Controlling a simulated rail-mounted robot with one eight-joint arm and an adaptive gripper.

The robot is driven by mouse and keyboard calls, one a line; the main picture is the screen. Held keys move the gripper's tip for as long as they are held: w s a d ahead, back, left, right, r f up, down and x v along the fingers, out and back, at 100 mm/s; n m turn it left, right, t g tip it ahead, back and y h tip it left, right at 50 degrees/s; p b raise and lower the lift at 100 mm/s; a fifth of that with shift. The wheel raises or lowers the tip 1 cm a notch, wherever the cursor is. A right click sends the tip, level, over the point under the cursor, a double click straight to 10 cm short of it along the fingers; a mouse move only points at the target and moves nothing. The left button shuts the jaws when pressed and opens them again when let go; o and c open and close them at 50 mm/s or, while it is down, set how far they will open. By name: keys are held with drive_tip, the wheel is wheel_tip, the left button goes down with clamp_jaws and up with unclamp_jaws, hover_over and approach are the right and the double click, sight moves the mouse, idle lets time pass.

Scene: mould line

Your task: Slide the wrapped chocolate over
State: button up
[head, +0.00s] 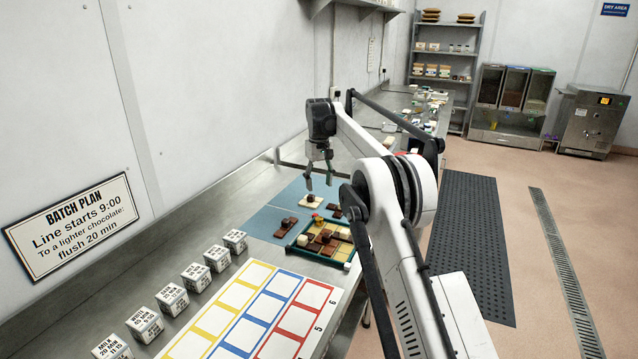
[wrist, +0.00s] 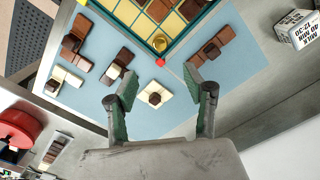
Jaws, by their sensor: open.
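A round gold-wrapped chocolate (wrist: 159,43) sits in the corner square of a green-rimmed grid tray (wrist: 127,37), beside the tray's red corner, in the wrist view. My gripper (head: 320,185) hangs above the blue mat beyond the tray. In the wrist view my gripper (wrist: 158,84) is open and empty. Its fingers are apart, with a cream piece topped by a brown one (wrist: 155,95) seen between them, and the gold chocolate lies further ahead.
Brown and cream chocolate pieces (wrist: 119,66) lie on the blue mat (wrist: 214,85) around the tray. Several lettered blocks (head: 198,277) line the wall side. A white board with coloured boxes (head: 262,312) lies nearer. The bench carries more items further back.

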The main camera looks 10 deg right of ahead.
sight(319, 218)
wheel_tip(319, 218, down, 14)
drive_tip(key=shift+r+p, duration=0.1)
drive_tip(key=shift+p, duration=0.4)
idle(0.4)
